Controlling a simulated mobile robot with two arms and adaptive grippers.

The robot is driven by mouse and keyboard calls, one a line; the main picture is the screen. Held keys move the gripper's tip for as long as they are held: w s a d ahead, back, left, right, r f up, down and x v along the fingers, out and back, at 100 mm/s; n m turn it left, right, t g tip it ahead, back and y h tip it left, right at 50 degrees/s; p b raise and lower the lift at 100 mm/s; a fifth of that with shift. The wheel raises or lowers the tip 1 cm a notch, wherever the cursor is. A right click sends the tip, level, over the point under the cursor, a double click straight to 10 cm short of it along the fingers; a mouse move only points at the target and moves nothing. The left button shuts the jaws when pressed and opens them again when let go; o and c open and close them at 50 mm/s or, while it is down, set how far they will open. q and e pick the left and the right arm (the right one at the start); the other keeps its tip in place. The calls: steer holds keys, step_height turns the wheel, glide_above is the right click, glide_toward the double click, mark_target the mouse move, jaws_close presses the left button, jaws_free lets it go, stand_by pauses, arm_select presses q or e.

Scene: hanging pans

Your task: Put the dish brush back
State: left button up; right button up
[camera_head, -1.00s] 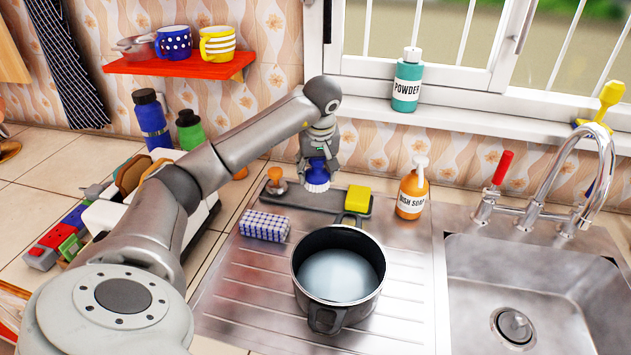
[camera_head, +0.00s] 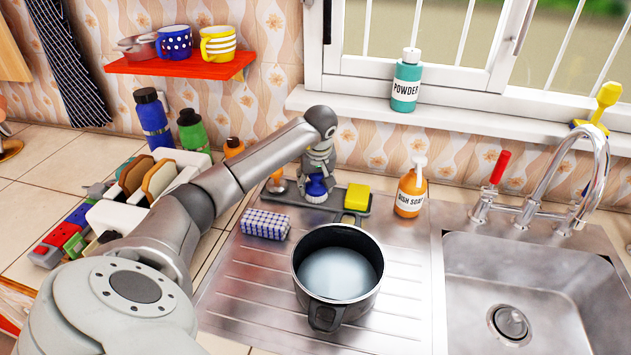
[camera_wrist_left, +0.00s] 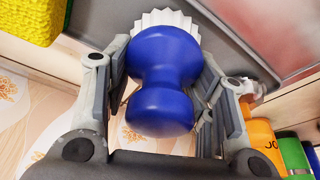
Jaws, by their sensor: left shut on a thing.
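The dish brush (camera_head: 316,188) has a blue knob handle and white bristles. My left gripper (camera_head: 317,172) is shut on its handle and holds it bristles down at the dark grey sink tray (camera_head: 287,196), between the wooden-handled stopper and the yellow sponge. I cannot tell whether the bristles touch the tray. In the left wrist view the blue handle (camera_wrist_left: 160,80) sits between both fingers, with the white bristles beyond it. My right gripper is not in view.
A yellow sponge (camera_head: 357,197) lies on the tray's right part. A wooden-knobbed item (camera_head: 277,182) stands left of the brush. A black pot (camera_head: 337,272), a checked cloth (camera_head: 265,224) and a dish soap bottle (camera_head: 411,190) are close by. The sink (camera_head: 530,285) is at right.

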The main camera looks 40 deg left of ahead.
mark_target(318, 191)
arm_select(q)
steer(key=shift+f, duration=0.15)
steer(key=o, duration=1)
steer(key=shift+r, duration=0.2)
steer(key=b+v, duration=0.1)
steer(key=v, duration=1.1)
